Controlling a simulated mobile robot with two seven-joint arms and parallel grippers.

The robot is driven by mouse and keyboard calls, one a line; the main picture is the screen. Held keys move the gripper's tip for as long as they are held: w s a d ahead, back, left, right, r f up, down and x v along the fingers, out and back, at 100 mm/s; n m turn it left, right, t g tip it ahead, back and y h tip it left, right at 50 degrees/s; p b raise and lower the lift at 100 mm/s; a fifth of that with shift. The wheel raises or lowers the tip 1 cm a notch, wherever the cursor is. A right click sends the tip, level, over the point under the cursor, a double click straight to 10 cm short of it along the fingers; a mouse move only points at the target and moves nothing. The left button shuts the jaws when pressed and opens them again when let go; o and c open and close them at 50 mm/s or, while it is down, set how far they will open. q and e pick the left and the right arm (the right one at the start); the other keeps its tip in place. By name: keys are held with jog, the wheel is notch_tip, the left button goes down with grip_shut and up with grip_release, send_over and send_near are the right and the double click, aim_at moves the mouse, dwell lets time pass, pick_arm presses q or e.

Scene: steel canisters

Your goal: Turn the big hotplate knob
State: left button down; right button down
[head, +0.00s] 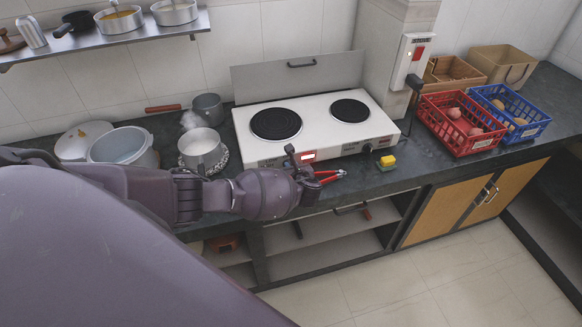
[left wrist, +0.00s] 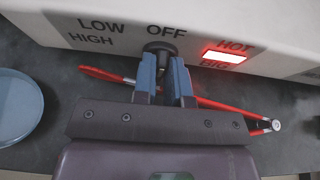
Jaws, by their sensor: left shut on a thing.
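The white hotplate (head: 246,125) stands on the dark counter with a big black plate (head: 276,123) on the left and a smaller one (head: 350,110) on the right. The dark big hotplate knob (left wrist: 158,47) is on its front panel, near the words OFF, LOW and HIGH. My left gripper (left wrist: 162,63) is shut on the knob, its blue fingers on either side. In the head view my left gripper (head: 297,163) is at the hotplate's front left and hides the knob. A red lamp (left wrist: 223,57) is lit between the words HOT and BIG. My right gripper is not seen.
A red-handled tool (head: 330,176) lies on the counter below my left gripper. A steaming pot (head: 202,150) stands left of the hotplate. A yellow sponge (head: 387,162) lies in front on the right. Red (head: 462,145) and blue (head: 528,131) crates stand further right.

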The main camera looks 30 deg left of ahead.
pick_arm(q)
jog(key=c, duration=1.5)
grip_release()
jog(key=shift+o, duration=0.3)
jog(key=shift+d, duration=0.1)
jog(key=v, duration=1)
jog(key=shift+s+d+r, duration=0.2)
jog(key=shift+s+d, duration=0.05)
jog(key=s+d, duration=0.5)
jog(key=d, duration=0.1)
jog(key=shift+s, duration=0.1)
